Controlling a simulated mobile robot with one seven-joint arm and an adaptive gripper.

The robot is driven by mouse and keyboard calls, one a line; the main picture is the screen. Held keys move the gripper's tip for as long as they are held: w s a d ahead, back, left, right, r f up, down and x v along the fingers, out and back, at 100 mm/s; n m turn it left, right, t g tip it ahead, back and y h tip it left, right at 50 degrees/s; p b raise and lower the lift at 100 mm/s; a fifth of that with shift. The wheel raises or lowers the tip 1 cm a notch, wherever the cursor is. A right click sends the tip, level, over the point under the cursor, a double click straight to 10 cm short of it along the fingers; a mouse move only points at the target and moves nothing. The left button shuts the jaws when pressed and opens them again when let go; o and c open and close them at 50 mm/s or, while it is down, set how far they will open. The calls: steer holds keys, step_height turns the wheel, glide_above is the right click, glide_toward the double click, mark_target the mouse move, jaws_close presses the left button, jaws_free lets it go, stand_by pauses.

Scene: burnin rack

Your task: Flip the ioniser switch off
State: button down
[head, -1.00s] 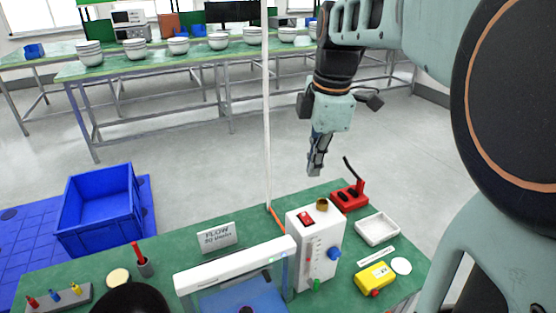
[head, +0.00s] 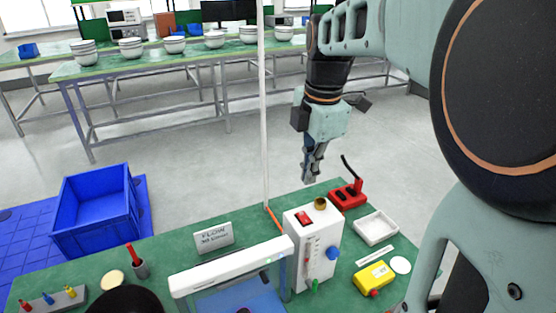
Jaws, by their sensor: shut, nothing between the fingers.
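A white box (head: 311,244) stands on the green bench. It carries a red rocker switch (head: 304,217) on its top, a brass-coloured fitting, a flow tube and a blue knob. A white bar (head: 232,268) with a small green light is beside it, over a blue surface. No label names the ioniser, and I cannot read which way the red switch is set. My gripper (head: 309,181) is shut and empty, pointing down. It shows above the box and the switch in the head view, apart from both.
A red stand (head: 347,196) with a black upright part is behind the box on the right. A white tray (head: 375,229) and a yellow device (head: 374,276) lie right of it. A thin white post (head: 264,120) rises behind the box. A flow sign (head: 213,238) stands left.

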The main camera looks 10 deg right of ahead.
mark_target(302, 214)
steer(key=f, duration=0.3)
steer(key=w+f, duration=0.1)
steer(key=f, duration=0.6)
steer(key=shift+w+a+f+p, duration=0.15)
steer(key=shift+a+f+p, duration=0.05)
steer(key=shift+f+p, duration=0.1)
steer(key=shift+w+f+b, duration=0.15)
steer(key=shift+f+b, duration=0.25)
steer(key=shift+f, duration=0.1)
steer(key=shift+r, duration=0.15)
steer(key=shift+s, duration=0.2)
